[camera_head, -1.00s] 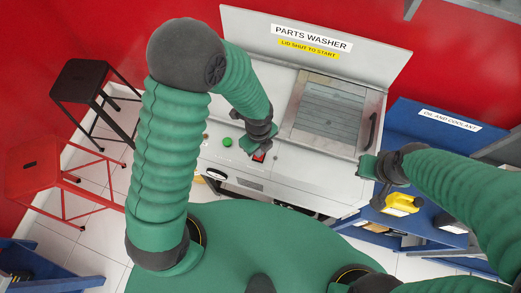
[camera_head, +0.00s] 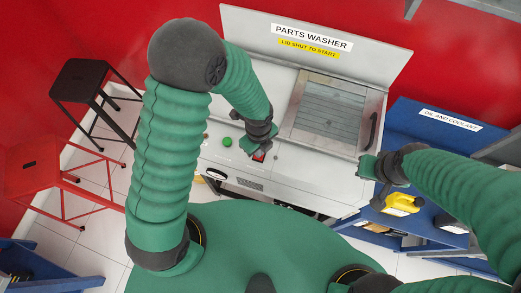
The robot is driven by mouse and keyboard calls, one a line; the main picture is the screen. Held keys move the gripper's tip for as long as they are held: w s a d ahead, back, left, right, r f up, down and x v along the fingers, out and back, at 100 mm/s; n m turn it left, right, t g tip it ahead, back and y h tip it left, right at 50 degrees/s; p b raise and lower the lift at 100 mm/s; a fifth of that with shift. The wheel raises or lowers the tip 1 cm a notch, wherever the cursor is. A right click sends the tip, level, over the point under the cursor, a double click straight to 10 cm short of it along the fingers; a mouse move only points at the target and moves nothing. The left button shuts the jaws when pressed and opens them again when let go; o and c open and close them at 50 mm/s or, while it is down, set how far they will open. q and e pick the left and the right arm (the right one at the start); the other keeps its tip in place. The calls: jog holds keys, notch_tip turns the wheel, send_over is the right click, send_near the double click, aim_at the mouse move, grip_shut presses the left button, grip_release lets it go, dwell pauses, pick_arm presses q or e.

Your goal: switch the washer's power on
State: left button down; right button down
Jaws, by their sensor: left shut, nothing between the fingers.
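The parts washer (camera_head: 240,170) is a white cabinet with a raised back panel carrying its name sign (camera_head: 312,37). A red switch (camera_head: 259,156) sits on its top, left of the metal lid (camera_head: 327,110). My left gripper (camera_head: 256,151) is shut and empty, pointing down right at the red switch and partly covering it. I cannot tell whether it touches the switch, or the switch's position. A green button (camera_head: 227,141) is just left of the gripper. My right gripper (camera_head: 370,168) is at the washer's right front; its jaw opening is unclear.
A blue oil and coolant bench (camera_head: 405,115) stands right of the washer, with a yellow container (camera_head: 401,203) under my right arm. The washer's front top is mostly clear.

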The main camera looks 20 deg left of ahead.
pick_arm(q)
jog(key=shift+f+b, duration=0.4)
jog(key=shift+f, duration=0.2)
jog(key=shift+r, duration=0.1)
notch_tip(320, 180, up, 7)
jog(key=p, duration=0.7)
dwell(0.4)
jog(key=shift+a, duration=0.1)
jog(key=s+a+r+n+t+b, duration=0.1)
jog(key=s+a+r+n+b, duration=0.1)
jog(key=n, duration=1)
jog(key=s+a+r+n+t+b, duration=0.1)
jog(key=a+r+n+b, duration=0.3)
jog(key=n, duration=0.8)
jog(key=shift+s+a+r+t, duration=0.35)
jog(key=shift+a+r, duration=0.45)
jog(key=shift+a, duration=0.3)
